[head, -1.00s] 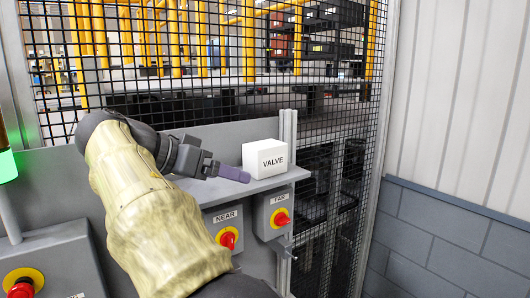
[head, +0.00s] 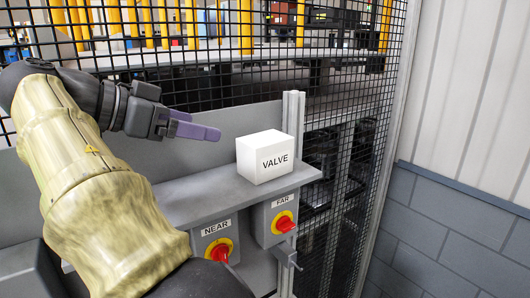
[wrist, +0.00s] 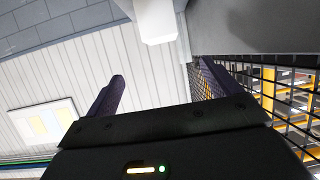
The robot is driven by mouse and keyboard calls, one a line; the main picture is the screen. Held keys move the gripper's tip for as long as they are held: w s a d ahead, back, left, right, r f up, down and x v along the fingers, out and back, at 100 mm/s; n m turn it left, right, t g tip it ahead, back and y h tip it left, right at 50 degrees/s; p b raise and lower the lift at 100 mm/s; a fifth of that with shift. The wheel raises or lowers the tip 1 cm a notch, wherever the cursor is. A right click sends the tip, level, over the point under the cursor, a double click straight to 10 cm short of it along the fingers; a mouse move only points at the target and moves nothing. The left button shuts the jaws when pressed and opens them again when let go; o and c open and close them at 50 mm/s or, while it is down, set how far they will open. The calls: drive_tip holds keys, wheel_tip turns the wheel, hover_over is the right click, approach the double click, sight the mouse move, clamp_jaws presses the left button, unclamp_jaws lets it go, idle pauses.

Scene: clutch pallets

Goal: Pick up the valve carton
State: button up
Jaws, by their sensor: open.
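The valve carton (head: 264,157) is a white box labelled VALVE. It stands upright on a grey shelf (head: 196,198), close to a metal post. My gripper (head: 214,133) is to the left of the carton in the head view, apart from it, with its purple fingers pointing towards it. In the wrist view, the open, empty fingers of my gripper (wrist: 160,82) show below a white box (wrist: 157,20), which appears to be the carton, near the top edge. Its label is not visible there.
Below the shelf are red rotary switches labelled NEAR (head: 219,249) and FAR (head: 283,222). A black mesh fence (head: 240,85) stands behind the shelf. A grey block wall (head: 440,228) is on the right. The upright post (head: 292,115) rises beside the carton.

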drive_tip(key=p, duration=0.2)
approach(260, 139)
drive_tip(key=x, duration=0.5)
drive_tip(key=shift+d, duration=0.3)
drive_tip(key=shift+w+d+f, duration=0.2)
drive_tip(key=shift+d, duration=0.05)
drive_tip(key=shift+w+d+p, duration=0.35)
drive_tip(key=shift+p, duration=0.15)
drive_tip(key=shift+p+x, duration=1.1)
drive_tip(key=shift+x, duration=1.1)
drive_tip(key=shift+a+f, duration=0.15)
drive_tip(key=shift+a, duration=0.05)
